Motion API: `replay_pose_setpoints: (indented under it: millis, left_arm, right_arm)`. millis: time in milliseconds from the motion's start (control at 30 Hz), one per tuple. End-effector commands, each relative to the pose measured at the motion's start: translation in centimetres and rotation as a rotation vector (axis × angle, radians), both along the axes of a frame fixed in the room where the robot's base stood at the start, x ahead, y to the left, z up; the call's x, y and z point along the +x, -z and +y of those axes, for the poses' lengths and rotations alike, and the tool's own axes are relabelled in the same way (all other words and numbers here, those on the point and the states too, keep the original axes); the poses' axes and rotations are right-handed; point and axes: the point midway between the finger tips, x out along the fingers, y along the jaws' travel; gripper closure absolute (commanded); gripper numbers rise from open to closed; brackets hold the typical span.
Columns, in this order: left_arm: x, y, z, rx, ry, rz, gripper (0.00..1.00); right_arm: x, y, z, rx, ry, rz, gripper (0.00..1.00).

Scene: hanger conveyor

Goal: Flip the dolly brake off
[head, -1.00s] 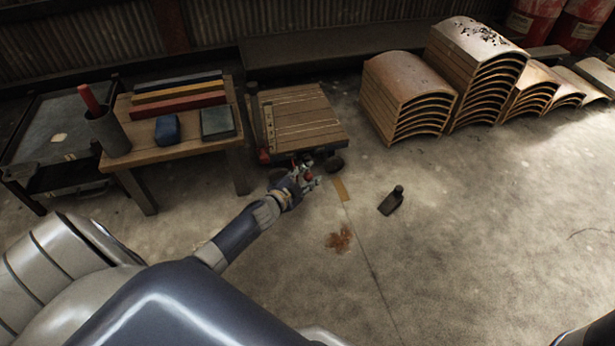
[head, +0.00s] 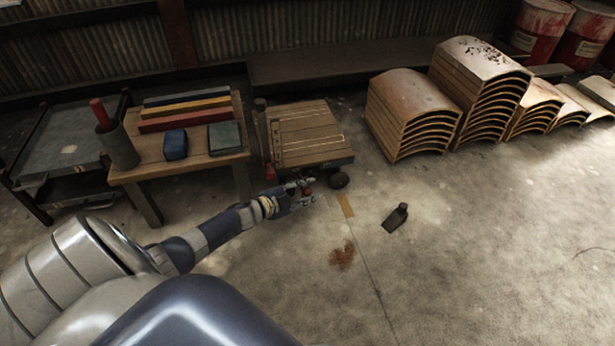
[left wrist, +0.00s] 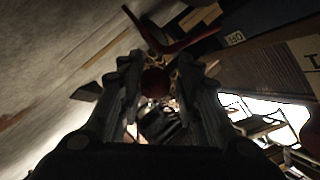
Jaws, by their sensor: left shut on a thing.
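The dolly (head: 312,137) is a low cart with a wooden slatted deck, standing on the floor right of the bench. One dark wheel (head: 339,180) shows at its near right corner. My left gripper (head: 303,189) is at the dolly's near edge, low to the floor, with a small red part between its fingers. In the left wrist view a dark red round knob (left wrist: 155,82) sits between the fingertips, and the gripper is shut on it. A reddish bent bar (left wrist: 172,42) lies just beyond. How the knob joins the dolly is hidden. My right gripper is out of view.
A wooden bench (head: 128,174) with coloured bars and blocks stands left of the dolly. Stacks of curved panels (head: 411,112) stand to the right. A dark wedge-shaped object (head: 396,218) lies on the floor. The front right floor is clear.

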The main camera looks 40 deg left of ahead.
Motion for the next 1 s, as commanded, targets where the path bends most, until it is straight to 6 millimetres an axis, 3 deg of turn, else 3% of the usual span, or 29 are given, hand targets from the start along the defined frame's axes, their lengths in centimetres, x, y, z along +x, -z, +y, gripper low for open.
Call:
replay_pose_setpoints:
  millis: [67,100,133,667,1000]
  left_arm:
    - [-0.5,0.8,-0.7,0.0,0.013,0.013,1.0]
    - [-0.5,0.8,-0.7,0.0,0.013,0.013,0.62]
    - [-0.5,0.8,-0.7,0.0,0.013,0.013,0.55]
    - [-0.5,0.3,-0.2,0.003,0.005,0.006,0.54]
    - [-4.9,-0.8,0.7,0.004,0.008,0.009,0.54]
  right_arm:
    - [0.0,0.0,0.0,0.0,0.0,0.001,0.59]
    - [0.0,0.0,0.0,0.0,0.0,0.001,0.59]
    - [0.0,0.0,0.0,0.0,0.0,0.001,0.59]
    - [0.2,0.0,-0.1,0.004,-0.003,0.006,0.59]
    - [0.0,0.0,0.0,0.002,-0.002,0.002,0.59]
